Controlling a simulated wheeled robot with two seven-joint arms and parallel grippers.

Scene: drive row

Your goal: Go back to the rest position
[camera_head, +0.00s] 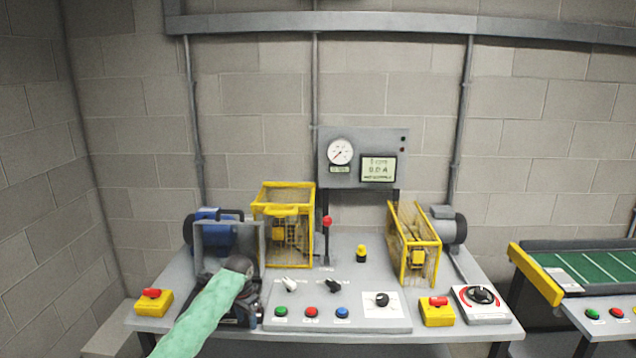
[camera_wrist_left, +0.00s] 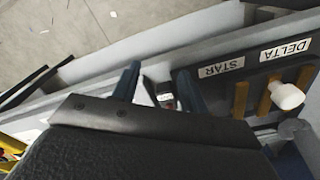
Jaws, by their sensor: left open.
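My left arm comes in from the lower left with a pale green sleeve. My left gripper (camera_head: 242,312) is dark and low over the left front part of the grey bench (camera_head: 360,328); its fingers are hard to make out there. In the left wrist view its two bluish fingers (camera_wrist_left: 155,85) stand apart. A small dark thing with a red part (camera_wrist_left: 165,97) shows in the gap between them, and I cannot tell if it is touched. A switch plate (camera_wrist_left: 270,68) marked STAR and DELTA, with a white knob (camera_wrist_left: 286,95), lies beside the right finger. My right gripper is not in view.
A grey upright frame (camera_head: 262,240) stands close behind my left wrist. Yellow cages (camera_head: 285,185) and (camera_head: 432,238), a red-knobbed lever (camera_head: 327,222) and a button panel (camera_head: 340,318) are on the bench. A yellow box with a red button (camera_head: 152,302) sits at the left.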

